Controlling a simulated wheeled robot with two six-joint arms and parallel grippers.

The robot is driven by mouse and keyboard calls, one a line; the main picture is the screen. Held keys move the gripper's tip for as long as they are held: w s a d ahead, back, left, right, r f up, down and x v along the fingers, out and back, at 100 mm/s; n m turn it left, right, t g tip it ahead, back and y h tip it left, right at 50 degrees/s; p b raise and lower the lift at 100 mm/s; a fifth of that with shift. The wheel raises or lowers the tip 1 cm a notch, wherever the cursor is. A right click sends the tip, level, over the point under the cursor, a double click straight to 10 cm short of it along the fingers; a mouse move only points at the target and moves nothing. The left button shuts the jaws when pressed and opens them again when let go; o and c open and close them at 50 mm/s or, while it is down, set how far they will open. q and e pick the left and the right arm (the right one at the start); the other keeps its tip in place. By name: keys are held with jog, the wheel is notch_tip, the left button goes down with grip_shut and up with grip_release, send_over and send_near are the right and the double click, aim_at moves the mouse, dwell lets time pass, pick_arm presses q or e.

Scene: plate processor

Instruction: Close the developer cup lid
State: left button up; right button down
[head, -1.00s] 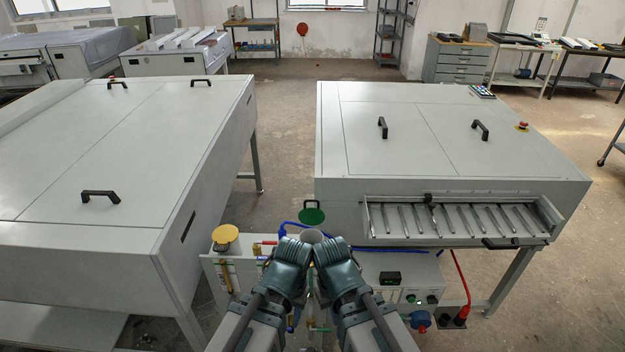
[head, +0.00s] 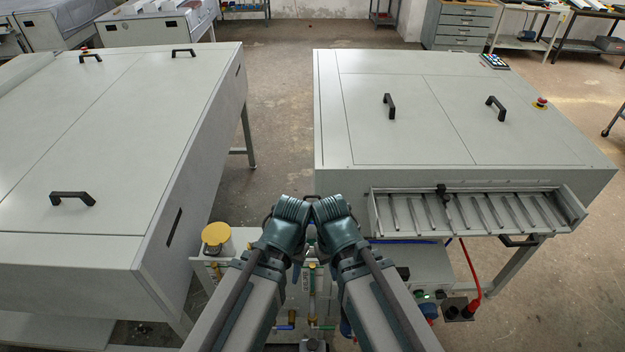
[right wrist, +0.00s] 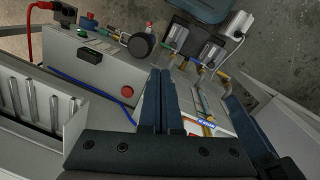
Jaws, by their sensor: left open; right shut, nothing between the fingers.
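My left gripper (head: 290,208) and right gripper (head: 330,208) are close side by side at the centre of the head view, over the small bench unit between the two machines. The left is open; the right is shut and empty. In the right wrist view its fingers (right wrist: 163,75) lie together above the bench unit. A cup with a yellow lid (head: 216,234) stands left of the grippers, its lid lying on top. The green lid and the cup beside it are hidden behind my grippers, so I cannot tell how that lid stands now.
A large white machine (head: 110,150) is at the left. Another white machine (head: 430,110) with an open slatted tray (head: 475,212) is at the right. A red hose (head: 470,265) runs down right of the bench unit. Floor shows between the machines.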

jog(key=w+a+r+m+p, duration=0.15)
jog(key=w+r+p, duration=0.25)
jog(key=w, duration=0.7)
jog(key=w+a+r+m+y+p, duration=0.15)
jog(key=w+r+p, duration=0.35)
jog(key=w, duration=0.5)
jog(key=w+a+r+m+p, duration=0.1)
jog(key=w+a+r+p, duration=0.25)
jog(key=w, duration=0.75)
jog(key=s+f+b, duration=0.3)
jog(key=f+b, duration=0.7)
jog(key=b, duration=0.1)
jog(key=shift+s+d+f+t, duration=0.3)
jog(key=shift+d+t, duration=0.1)
jog(key=shift+d, duration=0.05)
